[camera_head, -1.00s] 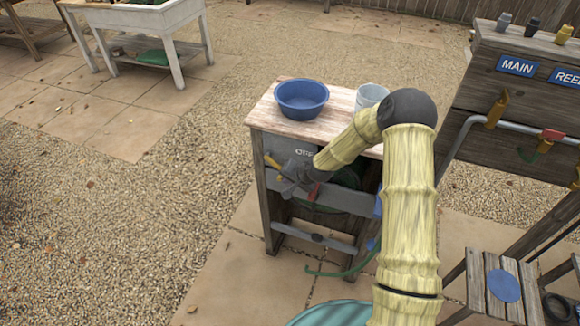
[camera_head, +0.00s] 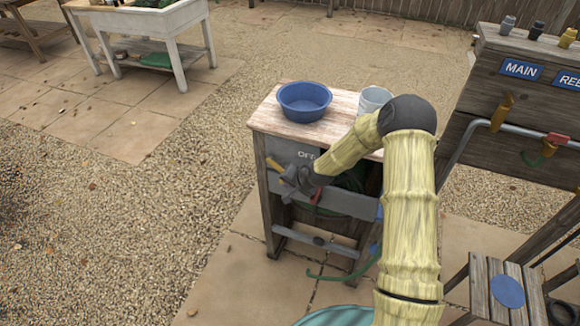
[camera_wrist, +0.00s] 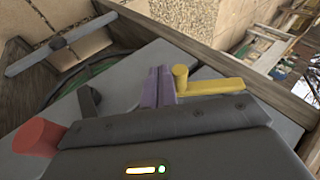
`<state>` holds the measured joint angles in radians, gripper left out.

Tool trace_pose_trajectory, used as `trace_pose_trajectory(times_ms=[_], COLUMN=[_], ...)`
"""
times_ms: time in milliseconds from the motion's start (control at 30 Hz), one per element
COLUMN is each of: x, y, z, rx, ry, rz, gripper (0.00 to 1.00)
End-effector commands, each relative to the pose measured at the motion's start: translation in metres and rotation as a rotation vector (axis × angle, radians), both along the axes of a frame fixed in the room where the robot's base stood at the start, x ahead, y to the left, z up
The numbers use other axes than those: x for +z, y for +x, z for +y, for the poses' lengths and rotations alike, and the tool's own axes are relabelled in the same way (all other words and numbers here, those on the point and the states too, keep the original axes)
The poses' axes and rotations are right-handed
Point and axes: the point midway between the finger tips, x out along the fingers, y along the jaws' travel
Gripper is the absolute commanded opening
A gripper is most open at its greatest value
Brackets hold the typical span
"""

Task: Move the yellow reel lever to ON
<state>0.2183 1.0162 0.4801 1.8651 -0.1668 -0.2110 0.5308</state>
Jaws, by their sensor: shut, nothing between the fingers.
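The yellow reel lever (camera_head: 274,165) is on the grey front panel of the wooden stand, left of the lettering (camera_head: 306,154), which seems to read OFF. In the wrist view the yellow lever (camera_wrist: 205,86) has a round upright knob at its left end and a bar running right. My gripper (camera_head: 288,182) is at the panel beside the lever. In the wrist view the gripper's purple fingers (camera_wrist: 161,88) are shut and empty, just left of the lever's knob. I cannot tell whether they touch it. My arm covers part of the panel.
A red knob (camera_wrist: 38,137) and a dark lever (camera_wrist: 90,102) are on the same panel. A blue bowl (camera_head: 304,101) and a white bucket (camera_head: 374,100) stand on top. A pipe board (camera_head: 520,110) and slatted stool (camera_head: 500,290) are at right. Gravel to the left is clear.

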Motion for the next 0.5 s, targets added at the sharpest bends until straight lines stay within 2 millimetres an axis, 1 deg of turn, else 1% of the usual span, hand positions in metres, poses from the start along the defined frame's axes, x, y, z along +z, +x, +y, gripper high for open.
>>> trace_pose_trajectory(times_ms=[167, 500], x=[0.003, 0.017], y=[0.000, 0.000], z=[0.000, 0.000], rx=[0.000, 0.001], ry=[0.000, 0.000], rz=[0.000, -0.002], gripper=[0.00, 0.00])
